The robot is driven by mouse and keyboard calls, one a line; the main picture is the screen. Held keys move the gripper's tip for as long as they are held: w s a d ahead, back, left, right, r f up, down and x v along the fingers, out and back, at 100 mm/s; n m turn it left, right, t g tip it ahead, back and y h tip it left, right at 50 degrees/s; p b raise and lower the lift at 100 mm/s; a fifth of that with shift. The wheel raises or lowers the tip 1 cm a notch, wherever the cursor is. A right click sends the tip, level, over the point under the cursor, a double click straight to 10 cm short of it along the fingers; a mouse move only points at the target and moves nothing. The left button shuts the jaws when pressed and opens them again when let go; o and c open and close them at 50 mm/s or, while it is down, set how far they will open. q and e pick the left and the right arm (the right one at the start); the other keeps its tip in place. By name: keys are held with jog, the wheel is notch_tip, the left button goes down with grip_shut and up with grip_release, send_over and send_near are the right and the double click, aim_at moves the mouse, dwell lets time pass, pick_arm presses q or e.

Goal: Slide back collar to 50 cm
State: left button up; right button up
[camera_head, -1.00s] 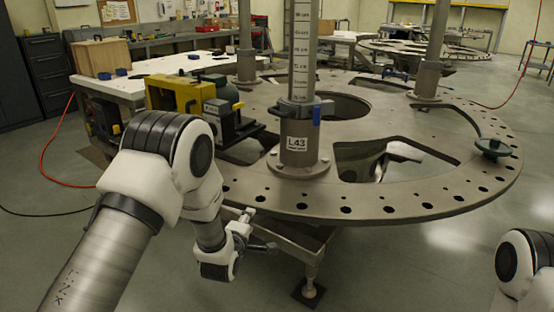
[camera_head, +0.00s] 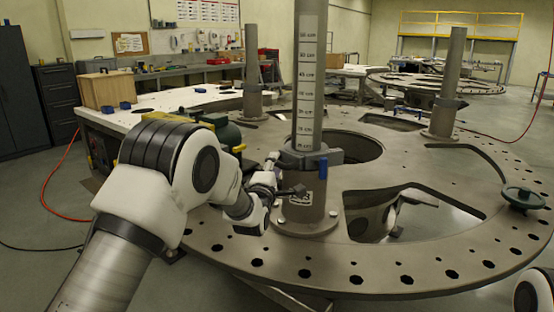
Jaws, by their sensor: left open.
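The front post (camera_head: 309,75) stands upright on the turret plate and carries a printed centimetre scale. My right gripper is out of view.
The round turret plate (camera_head: 400,272) has holes along its rim and large cut-outs. A green handwheel (camera_head: 523,197) stands at its right edge. A white-topped bench (camera_head: 150,105) with a wooden box (camera_head: 108,90) is at left. My right arm shows at the lower right edge.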

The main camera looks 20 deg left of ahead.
aim_at(276, 164)
pick_arm(q)
jog(key=w, duration=0.3)
jog(key=shift+w+a+f, duration=0.15)
jog(key=shift+w+f, duration=0.1)
jog(key=shift+f, duration=0.1)
jog(key=shift+s+r, duration=0.25)
jog(key=shift+s, duration=0.1)
jog(key=shift+w+f, duration=0.1)
grip_shut()
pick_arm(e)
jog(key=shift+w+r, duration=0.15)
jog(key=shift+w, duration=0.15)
pick_arm(q)
notch_tip(276, 164, up, 25)
jog(key=p, duration=0.7)
jog(key=shift+r, duration=0.2)
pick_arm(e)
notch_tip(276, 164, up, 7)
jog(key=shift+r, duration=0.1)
pick_arm(q)
grip_release()
jog(key=shift+f, duration=0.15)
